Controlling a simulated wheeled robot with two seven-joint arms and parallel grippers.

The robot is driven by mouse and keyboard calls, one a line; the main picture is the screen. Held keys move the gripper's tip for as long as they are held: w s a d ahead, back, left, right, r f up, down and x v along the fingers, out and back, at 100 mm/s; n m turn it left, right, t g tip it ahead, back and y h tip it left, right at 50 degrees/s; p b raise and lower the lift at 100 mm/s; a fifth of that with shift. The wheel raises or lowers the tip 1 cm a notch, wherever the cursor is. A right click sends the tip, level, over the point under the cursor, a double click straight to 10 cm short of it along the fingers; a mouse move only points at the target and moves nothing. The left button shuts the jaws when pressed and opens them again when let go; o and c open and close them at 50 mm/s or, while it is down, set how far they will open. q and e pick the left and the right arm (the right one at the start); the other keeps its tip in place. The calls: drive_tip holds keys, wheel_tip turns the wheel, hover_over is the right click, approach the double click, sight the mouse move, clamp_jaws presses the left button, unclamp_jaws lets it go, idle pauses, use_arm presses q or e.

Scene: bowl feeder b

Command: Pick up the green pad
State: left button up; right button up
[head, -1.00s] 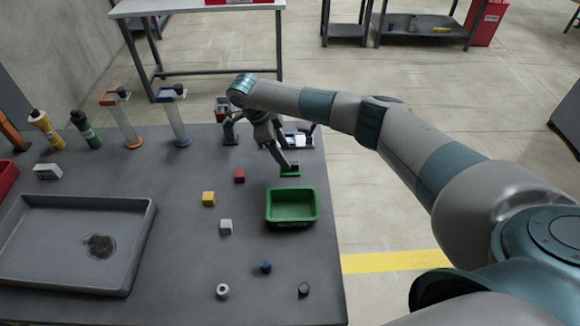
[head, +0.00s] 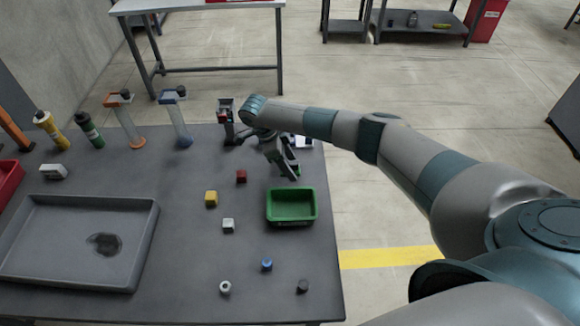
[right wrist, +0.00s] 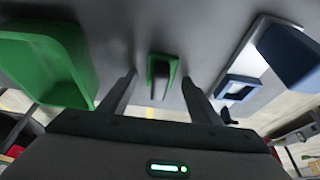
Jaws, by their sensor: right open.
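The green pad (right wrist: 152,62) shows in the right wrist view as a small green piece with a dark middle, lying between my open fingers. In the head view it is mostly hidden behind my right gripper (head: 288,172), just behind the green bin (head: 291,221). My right gripper's fingers (right wrist: 160,78) stand apart on either side of the pad in the wrist view, with nothing held. Whether the fingertips reach down to its height I cannot tell. My left gripper is not in view.
The green bin also fills the upper left of the wrist view (right wrist: 45,65). A blue piece (right wrist: 240,88) lies to the right there. Red (head: 241,176), yellow (head: 211,198) and white (head: 228,225) blocks lie left of the bin. A grey tray (head: 140,240) is at far left.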

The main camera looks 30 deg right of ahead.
sight(296, 163)
drive_tip(key=c, duration=1.2)
drive_tip(key=shift+r, duration=0.1)
drive_tip(key=shift+r+b, duration=0.35)
drive_tip(key=shift+r, duration=0.1)
drive_tip(key=r, duration=0.1)
drive_tip(key=r+b, duration=0.1)
drive_tip(key=r, duration=0.1)
drive_tip(key=shift+s+d, duration=0.1)
drive_tip(key=shift+s, duration=0.15)
drive_tip(key=shift+s+d+r+b, duration=0.5)
drive_tip(key=shift+s+r, duration=0.65)
drive_tip(key=shift+s, duration=0.65)
drive_tip(key=shift+s+d+r+b, duration=0.35)
drive_tip(key=shift+s+r+b, duration=0.3)
drive_tip(key=shift+s+r, duration=0.85)
drive_tip(key=shift+s+d+r+b, duration=0.5)
drive_tip(key=shift+s+r, duration=0.3)
drive_tip(key=shift+s, duration=1.35)
drive_tip(key=shift+a, duration=0.15)
